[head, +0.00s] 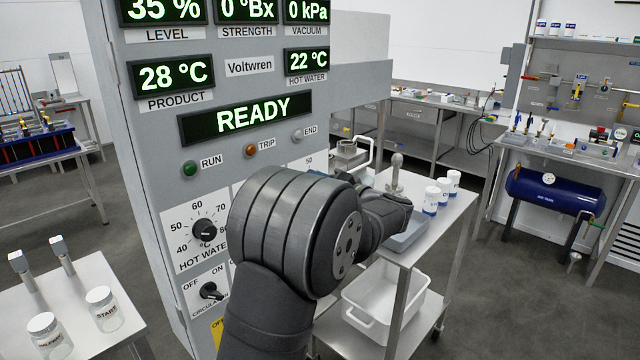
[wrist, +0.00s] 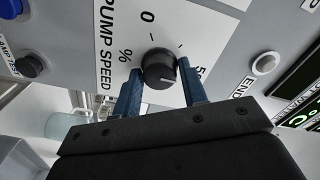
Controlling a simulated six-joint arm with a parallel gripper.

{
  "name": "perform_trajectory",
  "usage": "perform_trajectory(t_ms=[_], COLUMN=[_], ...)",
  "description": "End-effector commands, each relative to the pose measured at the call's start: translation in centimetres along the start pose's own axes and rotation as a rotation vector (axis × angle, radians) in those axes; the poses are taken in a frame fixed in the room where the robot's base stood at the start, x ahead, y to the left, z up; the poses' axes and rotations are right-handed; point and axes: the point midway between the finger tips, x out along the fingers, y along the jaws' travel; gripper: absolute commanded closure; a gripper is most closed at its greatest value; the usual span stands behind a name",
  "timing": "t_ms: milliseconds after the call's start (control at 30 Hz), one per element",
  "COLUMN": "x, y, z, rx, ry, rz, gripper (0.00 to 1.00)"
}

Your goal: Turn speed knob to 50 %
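The speed knob (wrist: 158,68) is a round black dial on a white plate marked PUMP SPEED % (wrist: 105,45), seen in the wrist view. A 0 stands above it and a partly covered number starting with 5 to its right. A faint light mark shows on the knob's lower right, but its exact pointing is unclear. My gripper (wrist: 159,67) has one blue finger on each side of the knob. Narrow gaps seem to remain between fingers and knob, so it looks open. In the head view my arm hides the knob; only the 50 (head: 309,160) of a scale shows.
The hot water knob (head: 204,230) and the circulation switch (head: 211,291) sit left of my arm. The READY display (head: 246,117) is above. A steel cart (head: 448,215) with white containers (head: 431,201) and a grey tray (head: 408,236) stands right of the panel, close to my arm.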

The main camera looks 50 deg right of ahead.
Motion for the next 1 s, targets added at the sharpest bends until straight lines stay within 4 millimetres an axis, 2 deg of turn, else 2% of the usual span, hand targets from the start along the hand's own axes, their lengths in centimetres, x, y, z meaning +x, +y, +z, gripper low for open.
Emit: perform_trajectory(t_ms=[33, 100, 367, 533, 667, 1000], x=[-0.1, -0.1, -0.1, -1.3, -3.7, -12.2], y=[0.1, 0.1, 0.0, 0.1, 0.0, 0.1], z=[0.0, 0.0, 0.0, -0.1, -0.1, -0.1], rx=[0.002, 0.002, 0.001, 0.001, 0.001, 0.002], ry=[0.000, 0.000, 0.001, 0.002, 0.005, 0.005], rz=[0.002, 0.002, 0.000, 0.002, 0.002, 0.003], gripper=[0.52, 0.40, 0.40, 0.40, 0.40, 0.40])
